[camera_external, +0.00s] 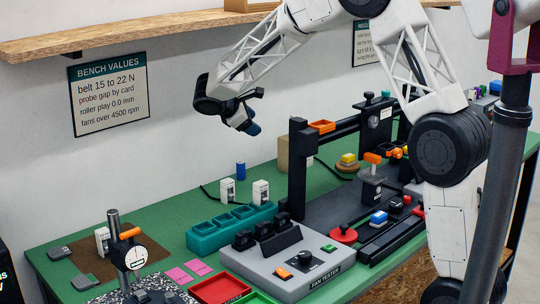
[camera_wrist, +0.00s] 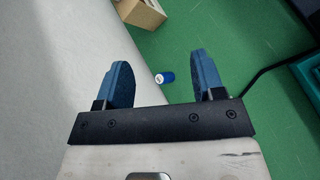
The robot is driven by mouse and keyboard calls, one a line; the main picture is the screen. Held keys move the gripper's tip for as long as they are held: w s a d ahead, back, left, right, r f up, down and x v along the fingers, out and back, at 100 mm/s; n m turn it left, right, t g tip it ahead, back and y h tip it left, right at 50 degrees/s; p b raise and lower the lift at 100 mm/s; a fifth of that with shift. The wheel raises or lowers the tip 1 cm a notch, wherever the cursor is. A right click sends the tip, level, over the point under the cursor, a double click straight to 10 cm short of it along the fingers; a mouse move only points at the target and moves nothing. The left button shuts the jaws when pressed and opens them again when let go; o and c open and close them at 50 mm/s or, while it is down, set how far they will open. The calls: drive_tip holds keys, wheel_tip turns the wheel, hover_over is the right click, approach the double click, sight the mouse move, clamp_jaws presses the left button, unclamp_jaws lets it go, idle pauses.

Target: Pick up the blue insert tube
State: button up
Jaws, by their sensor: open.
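The blue insert tube (camera_external: 241,170) stands upright on the green bench near the wall, behind two small white devices. In the wrist view the blue insert tube (camera_wrist: 165,78) shows small, with a pale top end, on the green surface between and beyond my fingers. My gripper (camera_external: 250,125) is in the air above the bench, higher than the tube and apart from it. In the wrist view my gripper (camera_wrist: 163,82) has its two blue fingers spread wide with nothing between them.
Two white devices (camera_external: 260,192) and a teal bin row (camera_external: 231,229) stand in front of the tube. A dark frame post (camera_external: 297,170) rises to its right. A cardboard box (camera_wrist: 140,12) lies beyond the tube. A wooden shelf (camera_external: 130,37) hangs on the wall above.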

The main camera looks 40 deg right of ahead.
sight(241, 170)
drive_tip(key=w+f+n+h, duration=0.1)
drive_tip(key=w+f+n, duration=0.1)
drive_tip(key=f, duration=0.3)
drive_tip(key=w+f+n+h, duration=0.1)
drive_tip(key=w+f+n, duration=0.1)
drive_tip(key=w+f, duration=0.3)
drive_tip(key=w+f+n+h, duration=0.1)
drive_tip(key=w+f+n, duration=0.1)
drive_tip(key=w+f, duration=0.2)
drive_tip(key=shift+a+f+n, duration=0.15)
drive_tip(key=shift+a+f, duration=0.05)
drive_tip(key=shift+f, duration=0.4)
drive_tip(key=shift+a+f+n, duration=0.15)
drive_tip(key=shift+a+f, duration=0.05)
drive_tip(key=shift+f, duration=0.4)
drive_tip(key=shift+x, duration=1.3)
drive_tip(key=shift+x, duration=2.6)
drive_tip(key=shift+r, duration=0.1)
drive_tip(key=c, duration=1)
